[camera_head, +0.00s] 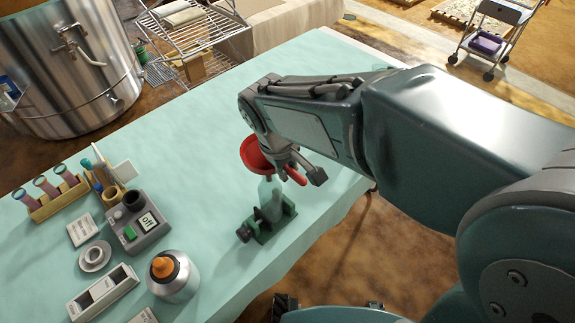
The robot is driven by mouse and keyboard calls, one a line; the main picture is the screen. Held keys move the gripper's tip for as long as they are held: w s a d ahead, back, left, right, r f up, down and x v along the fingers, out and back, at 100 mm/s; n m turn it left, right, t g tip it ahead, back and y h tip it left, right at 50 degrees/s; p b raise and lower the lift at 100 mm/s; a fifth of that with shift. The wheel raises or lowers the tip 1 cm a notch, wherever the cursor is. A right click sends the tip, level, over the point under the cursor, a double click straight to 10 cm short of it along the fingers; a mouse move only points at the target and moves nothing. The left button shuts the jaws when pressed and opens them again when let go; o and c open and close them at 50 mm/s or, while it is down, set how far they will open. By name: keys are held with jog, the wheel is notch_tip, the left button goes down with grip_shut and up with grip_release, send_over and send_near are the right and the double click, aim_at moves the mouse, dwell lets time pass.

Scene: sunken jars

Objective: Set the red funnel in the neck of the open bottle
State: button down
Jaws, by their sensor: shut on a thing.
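The red funnel (255,155) is in my gripper (290,170), which is shut on it near the right side of the table. The clear bottle (271,191) stands upright in a dark green holder (267,226). The funnel is directly over the bottle's top in the picture. The bottle's neck and the funnel's spout are hidden, so I cannot tell whether the spout is inside the neck. A red piece, seemingly the funnel's handle, shows between the gripper's fingers.
A device with a green button (147,221), a silver bottle with an orange cap (172,276) and a wooden rack of tubes (55,198) stand at the left on the pale green table (195,170). The table's back middle is clear. A steel vat (75,80) stands beyond the edge.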

jog(key=shift+f, duration=0.55)
dwell(0.9)
jog(key=c, duration=0.5)
grip_release()
jog(key=shift+r, duration=0.1)
jog(key=r, duration=0.3)
jog(key=s+a+r, duration=0.1)
jog(key=r, duration=0.7)
jog(key=shift+s+a+r, duration=0.25)
jog(key=shift+s+a, duration=0.05)
jog(key=shift+a, duration=0.1)
jog(key=s+d+m+t, duration=0.1)
jog(key=s+d+m, duration=0.1)
jog(key=d, duration=0.5)
jog(key=s+d+f+m+t+y, duration=0.1)
jog(key=s+d+m, duration=0.2)
jog(key=d, duration=0.4)
jog(key=s+d+f+m+t, duration=0.1)
jog(key=s+d+m+t, duration=0.1)
jog(key=d+m, duration=0.3)
jog(key=shift+s+d+f+y, duration=0.15)
jog(key=shift+s+d, duration=0.2)
jog(key=shift+d, duration=0.1)
jog(key=shift+s+d+f+y, duration=0.15)
jog(key=shift+s+d, duration=0.15)
jog(key=shift+d, duration=0.15)
